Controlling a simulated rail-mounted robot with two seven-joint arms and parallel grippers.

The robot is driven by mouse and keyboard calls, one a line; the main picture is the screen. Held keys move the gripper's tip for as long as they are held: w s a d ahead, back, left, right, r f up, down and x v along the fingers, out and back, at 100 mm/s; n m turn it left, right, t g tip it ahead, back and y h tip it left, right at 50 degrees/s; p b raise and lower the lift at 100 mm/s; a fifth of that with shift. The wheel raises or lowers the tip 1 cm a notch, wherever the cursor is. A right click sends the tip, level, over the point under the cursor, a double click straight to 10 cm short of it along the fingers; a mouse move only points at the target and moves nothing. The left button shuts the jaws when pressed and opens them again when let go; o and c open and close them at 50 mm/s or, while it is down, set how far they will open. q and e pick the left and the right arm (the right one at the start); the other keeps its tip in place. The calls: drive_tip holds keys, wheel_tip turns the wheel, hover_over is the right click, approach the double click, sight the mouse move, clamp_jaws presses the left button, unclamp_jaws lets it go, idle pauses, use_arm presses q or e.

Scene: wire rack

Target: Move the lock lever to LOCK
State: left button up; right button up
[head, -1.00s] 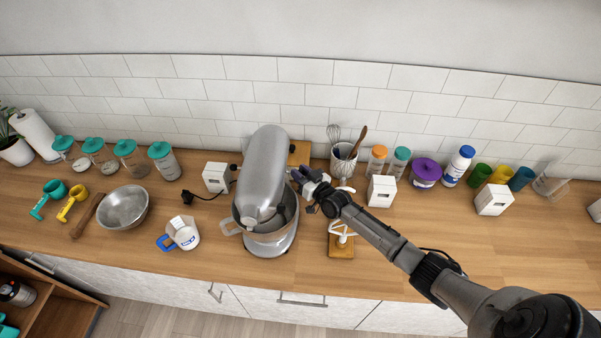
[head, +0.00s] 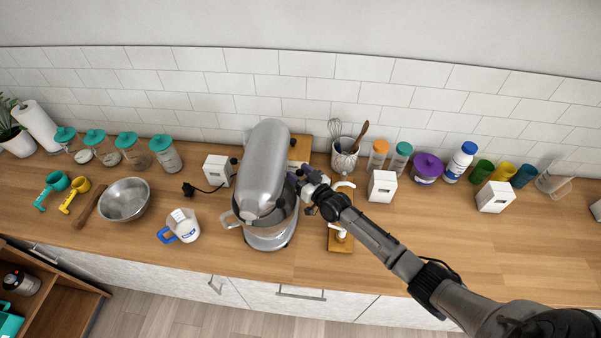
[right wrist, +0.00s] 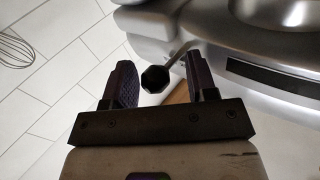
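The silver stand mixer (head: 262,160) stands on the wooden counter, its head above a steel bowl. In the right wrist view the mixer body (right wrist: 190,20) fills the upper right. The lock lever (right wrist: 155,78) shows there as a thin stalk with a dark faceted knob. My right gripper (right wrist: 160,85) is open, and the knob sits between its two fingers, with a gap at the left finger. In the head view my right gripper (head: 303,180) is at the mixer's right side and hides the lever. LOCK markings cannot be read. My left gripper is out of view.
A wooden board with white mixer attachments (head: 341,230) lies right of the mixer, beneath my arm. A utensil crock (head: 344,158) and a white box (head: 382,186) stand close behind and to the right. A measuring jug (head: 183,226) stands at left.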

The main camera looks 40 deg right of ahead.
drive_tip(key=shift+s, duration=0.25)
drive_tip(key=s+b, duration=0.1)
drive_tip(key=s, duration=1.2)
drive_tip(key=shift+s+d, duration=0.15)
drive_tip(key=shift+d, duration=0.1)
